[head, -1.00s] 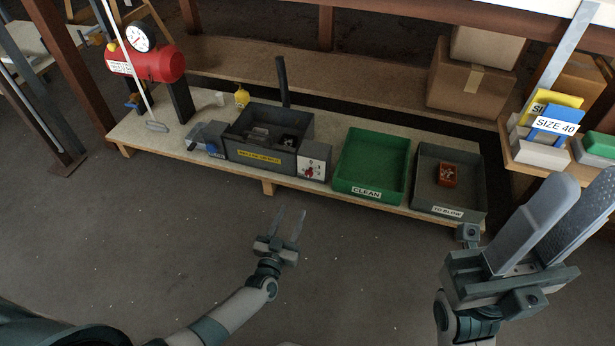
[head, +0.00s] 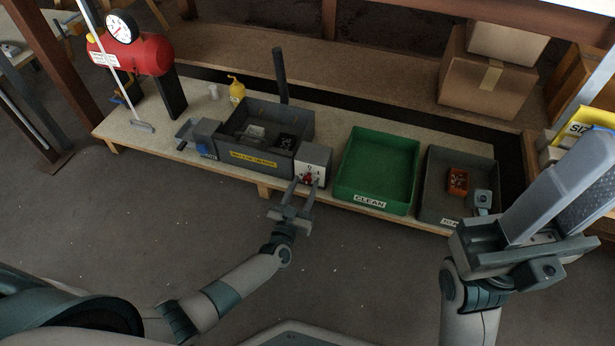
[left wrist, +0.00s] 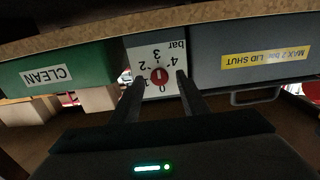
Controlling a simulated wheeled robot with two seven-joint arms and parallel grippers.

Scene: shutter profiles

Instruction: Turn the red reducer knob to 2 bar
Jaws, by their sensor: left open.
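The red reducer knob (left wrist: 159,76) sits on a white dial plate (left wrist: 156,52) with numbers and "bar". It shows upside down in the left wrist view. A pale mark runs across the knob; I cannot tell for sure which number it points to. My right gripper (head: 556,195) is open and empty at the right, near the camera.
A green CLEAN crate (head: 402,203) stands right of the dial plate, then a grey crate (head: 432,204) with a small orange box (head: 458,181). A red tank (head: 150,55) with a gauge is at the left. Floor in front of the bench is free.

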